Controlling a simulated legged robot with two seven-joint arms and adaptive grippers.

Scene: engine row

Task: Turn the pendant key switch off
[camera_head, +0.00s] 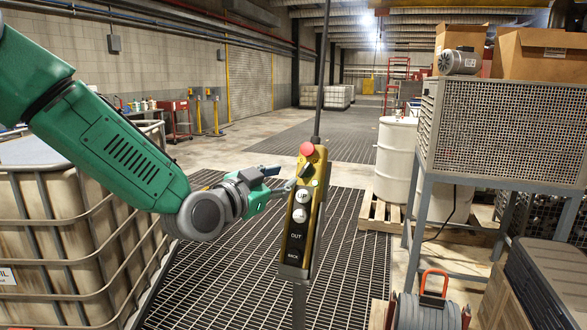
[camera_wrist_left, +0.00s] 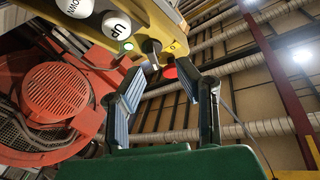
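The yellow pendant (camera_head: 302,215) hangs upright on a dark cable, with a red mushroom button (camera_head: 306,149) at its top. The dark key switch (camera_head: 306,171) sits just below that button, above the white UP and DOWN buttons. My left gripper (camera_head: 282,178) is at the pendant's left side, level with the key switch. In the left wrist view the gripper (camera_wrist_left: 160,70) is open with nothing between its pads. The key switch (camera_wrist_left: 151,47) lies just beyond the fingertips, roughly between them; I cannot tell if they touch. My right gripper is out of view.
A caged tank (camera_head: 70,235) stands under my left arm. A metal mesh stand (camera_head: 505,130) with boxes and a motor is at the right, beside white drums (camera_head: 395,160). An orange-handled reel (camera_head: 430,305) is at lower right. Grated floor around the pendant is clear.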

